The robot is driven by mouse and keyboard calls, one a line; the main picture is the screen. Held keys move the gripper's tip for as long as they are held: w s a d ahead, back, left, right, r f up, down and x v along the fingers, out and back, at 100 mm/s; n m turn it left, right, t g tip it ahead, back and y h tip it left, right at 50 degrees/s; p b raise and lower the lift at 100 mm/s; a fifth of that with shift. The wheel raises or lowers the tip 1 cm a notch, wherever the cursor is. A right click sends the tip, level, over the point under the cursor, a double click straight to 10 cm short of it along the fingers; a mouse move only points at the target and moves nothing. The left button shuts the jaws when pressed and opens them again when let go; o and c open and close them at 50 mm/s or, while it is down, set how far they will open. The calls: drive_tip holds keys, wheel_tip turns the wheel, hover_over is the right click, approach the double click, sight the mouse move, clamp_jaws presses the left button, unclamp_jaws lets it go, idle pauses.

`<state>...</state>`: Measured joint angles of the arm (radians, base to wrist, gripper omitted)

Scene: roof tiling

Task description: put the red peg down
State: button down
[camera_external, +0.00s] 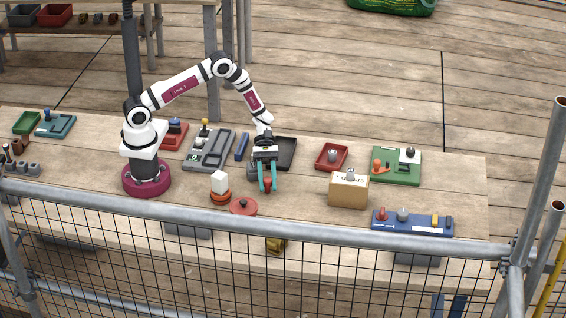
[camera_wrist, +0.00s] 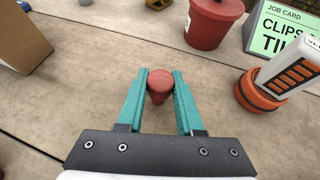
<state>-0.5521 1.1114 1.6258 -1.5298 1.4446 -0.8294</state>
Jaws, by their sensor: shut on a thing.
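My gripper (camera_external: 267,182) has teal fingers and points down over the middle of the wooden table. It is shut on the red peg (camera_wrist: 160,85). In the wrist view the peg's round red top sits between the fingertips (camera_wrist: 159,88), with a narrower part showing below it. In the external view the peg (camera_external: 267,185) is a small red bit at the fingertips. I cannot tell whether its lower end touches the table.
A round red pot (camera_external: 243,206) stands close by, also in the wrist view (camera_wrist: 212,22). An orange-based white block (camera_external: 220,188) is left of it. A cardboard box (camera_external: 348,189) stands to the right. A dark tray (camera_external: 285,153) lies behind. Bare table (camera_external: 300,205) lies between pot and box.

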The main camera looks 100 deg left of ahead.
drive_tip(key=shift+f, duration=0.15)
drive_tip(key=c, duration=0.6)
unclamp_jaws()
drive_tip(key=shift+o, duration=0.2)
